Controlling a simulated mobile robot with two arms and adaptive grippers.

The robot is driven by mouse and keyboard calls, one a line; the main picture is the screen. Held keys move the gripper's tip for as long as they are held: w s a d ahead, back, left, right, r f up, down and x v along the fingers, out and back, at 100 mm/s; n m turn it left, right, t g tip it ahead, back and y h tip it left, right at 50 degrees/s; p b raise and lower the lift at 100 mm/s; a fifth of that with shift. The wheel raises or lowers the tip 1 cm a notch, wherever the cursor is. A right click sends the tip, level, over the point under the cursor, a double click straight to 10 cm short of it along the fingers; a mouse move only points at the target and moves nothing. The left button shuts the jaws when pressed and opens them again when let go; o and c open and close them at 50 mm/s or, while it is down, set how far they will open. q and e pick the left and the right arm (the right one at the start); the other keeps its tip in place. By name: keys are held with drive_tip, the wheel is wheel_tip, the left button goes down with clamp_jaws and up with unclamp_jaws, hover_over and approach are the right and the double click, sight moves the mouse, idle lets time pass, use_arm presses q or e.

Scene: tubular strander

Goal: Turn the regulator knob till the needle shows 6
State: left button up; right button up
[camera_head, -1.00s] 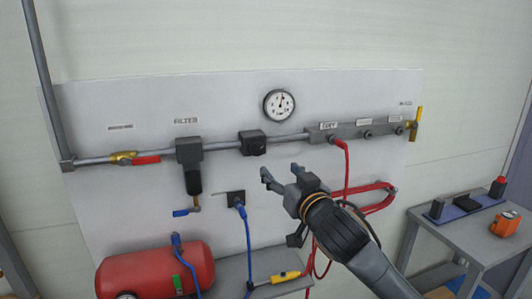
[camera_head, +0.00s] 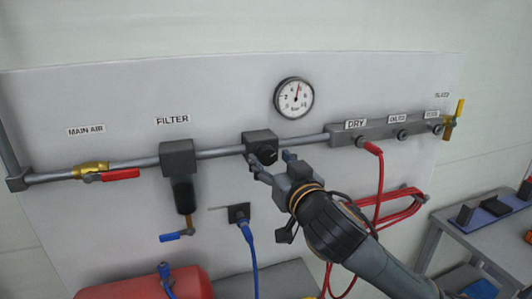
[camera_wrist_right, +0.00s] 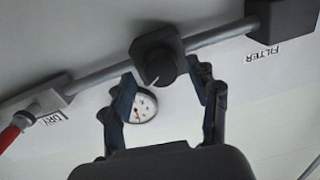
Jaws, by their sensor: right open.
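The regulator is a dark block (camera_head: 259,143) on the grey pipe, with a round black knob (camera_head: 267,155) on its front. In the right wrist view the knob (camera_wrist_right: 157,68) lies ahead between the fingers, with a pale mark on its face. My right gripper (camera_head: 271,163) is open close to the knob; the wrist view shows both fingers (camera_wrist_right: 163,98) spread, with no clear contact. The round white gauge (camera_head: 294,97) hangs above the pipe. Its red needle points nearly straight up; the exact figure is too small to read surely. My left gripper is not in view.
The filter (camera_head: 178,158) and the main air valve with a red lever (camera_head: 120,175) are to the left. A DRY manifold (camera_head: 345,133) with a red hose (camera_head: 380,175) is to the right.

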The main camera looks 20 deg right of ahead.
drive_tip(key=shift+w, duration=0.15)
drive_tip(key=shift+s+r, duration=0.15)
drive_tip(key=shift+s, duration=0.1)
drive_tip(key=shift+s+a, duration=0.1)
drive_tip(key=shift+c, duration=0.9)
drive_tip(key=c, duration=1)
drive_tip(key=shift+m, duration=0.5)
drive_tip(key=o, duration=1.2)
drive_tip(key=shift+w, duration=0.2)
